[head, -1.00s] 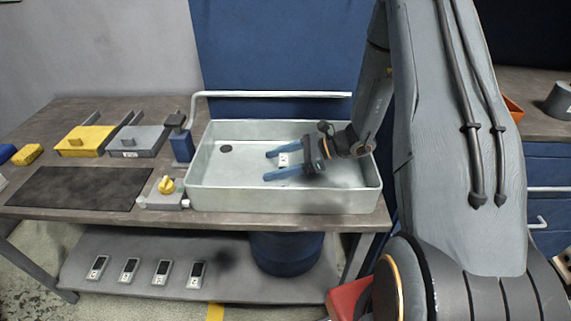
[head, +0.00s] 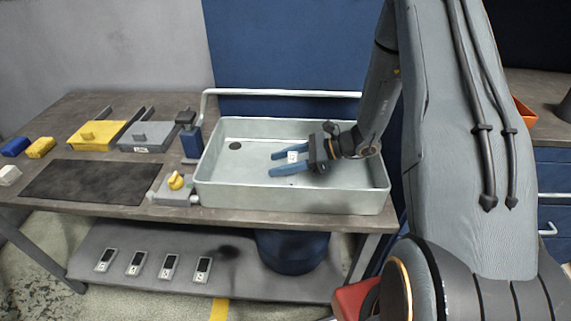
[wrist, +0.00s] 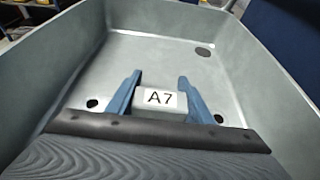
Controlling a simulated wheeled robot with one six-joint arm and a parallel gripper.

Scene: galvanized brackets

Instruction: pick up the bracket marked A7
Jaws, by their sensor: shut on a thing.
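The bracket marked A7 (wrist: 160,98) is a pale grey metal piece with a white label reading "A7", upright and legible in the wrist view. In the head view it shows as a small light piece (head: 292,157) inside the grey metal tray (head: 290,201). My gripper (wrist: 160,92) has its two blue fingers on either side of the bracket, shut on it. In the head view my gripper (head: 282,162) reaches into the tray from the right. The bracket's lower part is hidden behind the gripper. I cannot tell whether the bracket touches the tray floor.
Tray walls surround my gripper. A dark round hole (head: 235,146) is in the tray floor. A rail (head: 280,93) runs behind the tray. Left of it are a yellow knob (head: 176,181), a blue post (head: 192,144) and a dark mat (head: 90,182). Several labelled devices lie on the lower shelf.

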